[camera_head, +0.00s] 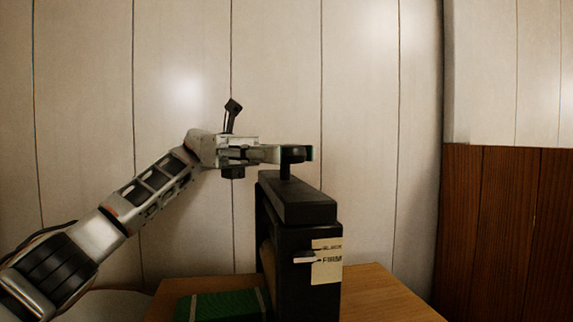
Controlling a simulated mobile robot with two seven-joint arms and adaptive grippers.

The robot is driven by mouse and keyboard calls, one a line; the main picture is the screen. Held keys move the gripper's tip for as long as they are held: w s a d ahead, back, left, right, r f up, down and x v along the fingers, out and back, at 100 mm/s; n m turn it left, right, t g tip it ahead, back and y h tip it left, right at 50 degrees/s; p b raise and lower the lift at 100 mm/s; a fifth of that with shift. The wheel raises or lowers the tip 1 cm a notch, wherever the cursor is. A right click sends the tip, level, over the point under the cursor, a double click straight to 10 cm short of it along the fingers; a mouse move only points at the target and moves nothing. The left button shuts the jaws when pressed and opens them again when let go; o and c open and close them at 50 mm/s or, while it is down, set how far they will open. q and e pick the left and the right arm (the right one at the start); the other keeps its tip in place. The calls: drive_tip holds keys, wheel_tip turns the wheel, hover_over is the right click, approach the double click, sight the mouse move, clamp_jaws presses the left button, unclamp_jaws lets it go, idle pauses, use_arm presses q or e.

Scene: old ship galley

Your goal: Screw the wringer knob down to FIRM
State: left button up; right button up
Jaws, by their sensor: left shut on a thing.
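The wringer (297,208) is a tall black frame standing on a wooden table. Its dark knob (292,153) sits on a short post above the top block. A pale pointer (305,259) lies level with about the FIRM line. My left gripper (290,152) reaches in from the left and is shut on the knob, its fingers at the knob's sides. My right gripper is not in view.
A green block with pale bands (222,305) lies on the wooden table (385,298), left of the wringer. The table is bare to the right. A pale panelled wall (365,120) stands behind, with dark wood panelling (505,230) at the right.

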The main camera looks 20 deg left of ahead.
use_arm(q)
drive_tip(key=shift+s+r, duration=0.1)
drive_tip(key=shift+r, duration=0.1)
drive_tip(key=o, duration=1.1)
drive_tip(key=shift+d, duration=0.1)
drive_tip(key=shift+f, duration=0.1)
wheel_tip(320, 180, up, 10)
drive_tip(key=shift+r, duration=0.1)
